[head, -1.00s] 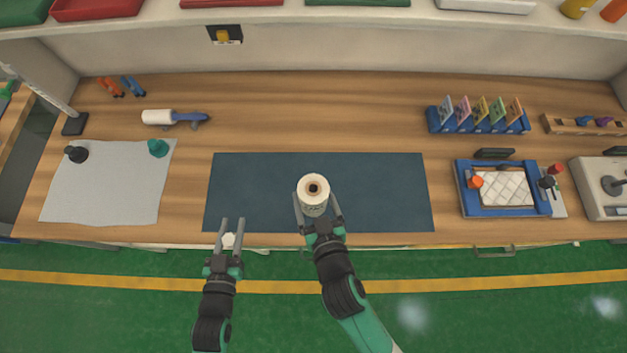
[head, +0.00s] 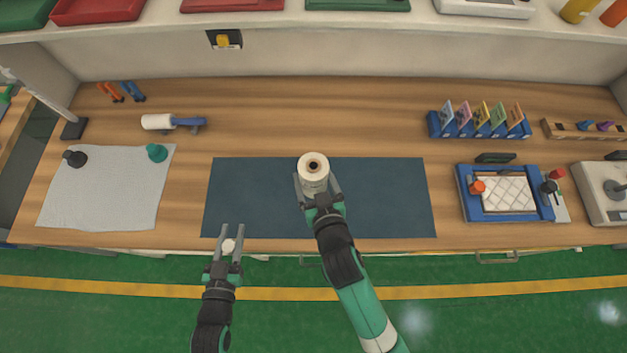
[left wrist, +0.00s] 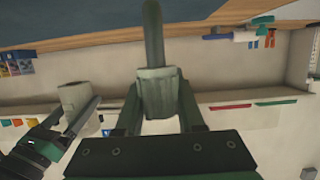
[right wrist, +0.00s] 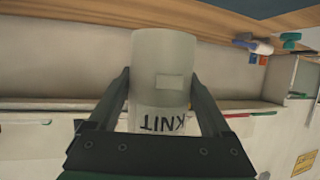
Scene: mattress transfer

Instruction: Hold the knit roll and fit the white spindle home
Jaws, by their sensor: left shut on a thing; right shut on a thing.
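The cream knit roll (head: 313,181) has a dark core hole in its top. My right gripper (head: 317,186) is shut on it above the dark mat, and the right wrist view shows the roll (right wrist: 163,70) between the fingers with the word KNIT. My left gripper (head: 233,230) is shut on the white spindle (head: 228,246), near the bench's front edge and left of the roll. In the left wrist view the spindle (left wrist: 157,92) shows a ribbed collar and a rod. The spindle and the roll are apart.
The dark blue mat (head: 385,200) is otherwise bare. A grey cloth (head: 105,195) with two small knobs and a lint roller (head: 158,122) are at the left. A blue-framed tray (head: 508,214) and a blue rack (head: 480,128) stand at the right.

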